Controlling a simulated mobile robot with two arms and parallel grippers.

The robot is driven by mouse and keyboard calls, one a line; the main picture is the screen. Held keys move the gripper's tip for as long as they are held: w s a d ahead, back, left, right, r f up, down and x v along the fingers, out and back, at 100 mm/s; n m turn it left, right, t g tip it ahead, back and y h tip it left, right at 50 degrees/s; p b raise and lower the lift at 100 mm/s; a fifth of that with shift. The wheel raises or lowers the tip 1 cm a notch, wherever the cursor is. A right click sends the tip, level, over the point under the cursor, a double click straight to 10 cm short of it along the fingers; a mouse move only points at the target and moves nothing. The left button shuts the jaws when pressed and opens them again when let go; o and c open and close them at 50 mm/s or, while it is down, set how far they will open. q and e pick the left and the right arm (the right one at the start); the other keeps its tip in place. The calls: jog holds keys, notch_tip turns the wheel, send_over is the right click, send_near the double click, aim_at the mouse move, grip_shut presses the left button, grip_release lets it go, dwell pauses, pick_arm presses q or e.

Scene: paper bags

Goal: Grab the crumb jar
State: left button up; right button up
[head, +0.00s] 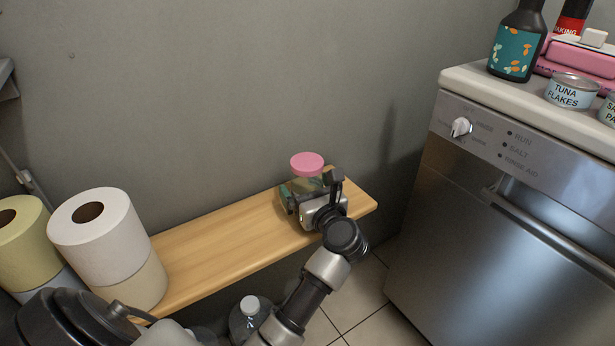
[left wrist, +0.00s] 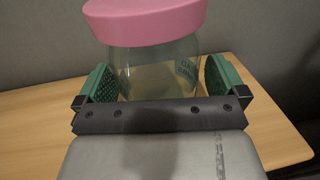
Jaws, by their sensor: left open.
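The jar has a pink lid (head: 307,162) and a clear glass body. It stands upright near the right end of a wooden shelf (head: 225,241). In the left wrist view the glass jar (left wrist: 158,72) is between the two green-padded fingers. My left gripper (left wrist: 158,84) is open around the jar, with a finger on each side and a small gap visible at least on the right. In the head view my left gripper (head: 308,188) hides most of the jar's body. The jar's contents are hard to make out. My right gripper is not in view.
Toilet rolls (head: 98,230) stand stacked at the shelf's left. A dishwasher (head: 500,210) stands to the right, with a dark bottle (head: 513,45) and a tuna flakes can (head: 571,91) on top. A clear bottle (head: 249,312) stands below the shelf. A grey wall is behind.

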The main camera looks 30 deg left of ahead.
pick_arm(q)
jog(key=shift+w+a, duration=0.1)
jog(key=shift+a, duration=0.1)
jog(key=shift+d+r, duration=0.1)
jog(key=shift+d, duration=0.05)
jog(key=shift+c, duration=0.5)
jog(key=c, duration=0.9)
jog(key=shift+c, duration=0.4)
jog(key=shift+r, duration=0.1)
